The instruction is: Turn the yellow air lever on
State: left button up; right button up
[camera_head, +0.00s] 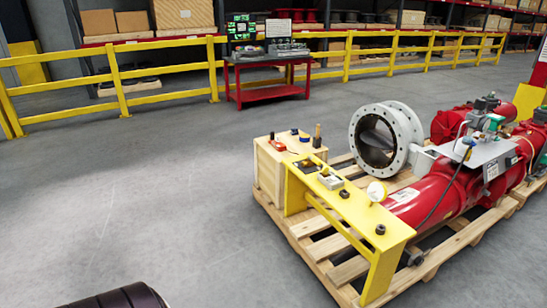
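A yellow stand (398,228) with a flat top runs along the near side of a red valve actuator (412,203). Its top carries a small pale fitting (331,181), black knobs (380,229) and a round white gauge (376,191). I cannot make out for certain which small part is the yellow air lever, or its position. Neither gripper can be made out. A dark rounded part of mine shows at the bottom left edge, far from the stand.
The actuator and a round grey valve (385,137) rest on a wooden pallet (318,247). A wooden crate (268,172) with small tools stands at its left end. A red cart (268,93) stands by the yellow railing (120,83). The grey floor at left is clear.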

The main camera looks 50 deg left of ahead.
aim_at(316, 160)
jog(key=u, duration=1.25)
jog(key=i+j, duration=0.15)
jog(key=i, duration=0.15)
